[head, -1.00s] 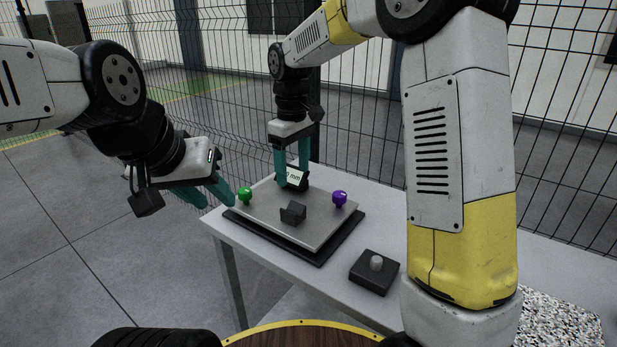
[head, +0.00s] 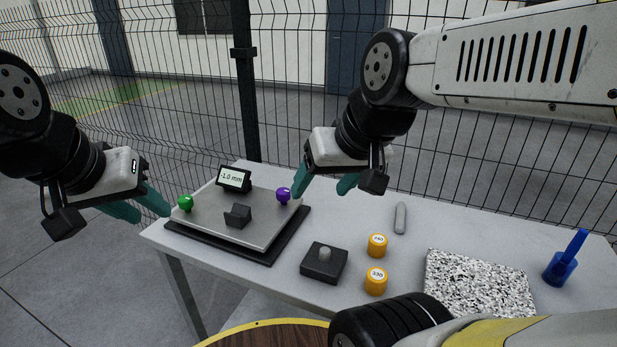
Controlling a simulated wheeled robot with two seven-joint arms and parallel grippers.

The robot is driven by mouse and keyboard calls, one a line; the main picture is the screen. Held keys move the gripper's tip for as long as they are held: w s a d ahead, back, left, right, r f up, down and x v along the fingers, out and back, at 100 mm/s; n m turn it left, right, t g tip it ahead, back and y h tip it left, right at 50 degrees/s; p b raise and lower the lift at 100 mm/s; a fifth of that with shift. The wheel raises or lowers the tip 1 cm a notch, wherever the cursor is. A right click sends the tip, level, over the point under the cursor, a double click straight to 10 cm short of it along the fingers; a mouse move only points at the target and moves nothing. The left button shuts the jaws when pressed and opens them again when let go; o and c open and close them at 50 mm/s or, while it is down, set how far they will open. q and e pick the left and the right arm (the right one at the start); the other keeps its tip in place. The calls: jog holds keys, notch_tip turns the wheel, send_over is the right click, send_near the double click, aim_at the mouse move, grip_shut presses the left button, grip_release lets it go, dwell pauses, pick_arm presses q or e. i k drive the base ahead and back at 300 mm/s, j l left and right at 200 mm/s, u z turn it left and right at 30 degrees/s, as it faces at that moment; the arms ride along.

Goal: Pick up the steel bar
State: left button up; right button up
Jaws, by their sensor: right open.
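A grey steel bar (head: 400,218), a short rounded rod, lies on the grey table behind and right of two orange weights. My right gripper (head: 319,194) is open and empty, over the far side of the table, left of the bar and apart from it. One of its teal fingers is close to the purple knob in the picture. My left gripper (head: 154,216) is open and empty at the table's left edge, beside the green knob.
A plate fixture (head: 205,224) carries a green knob (head: 185,203), a purple knob (head: 283,196) and a small display (head: 234,179). A dark block with a peg (head: 323,264), orange weights (head: 377,245), a speckled slab (head: 478,285) and a blue holder (head: 560,268) share the table. Mesh fence stands behind.

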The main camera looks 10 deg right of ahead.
aim_at(401, 206)
jog(key=z, duration=1.35)
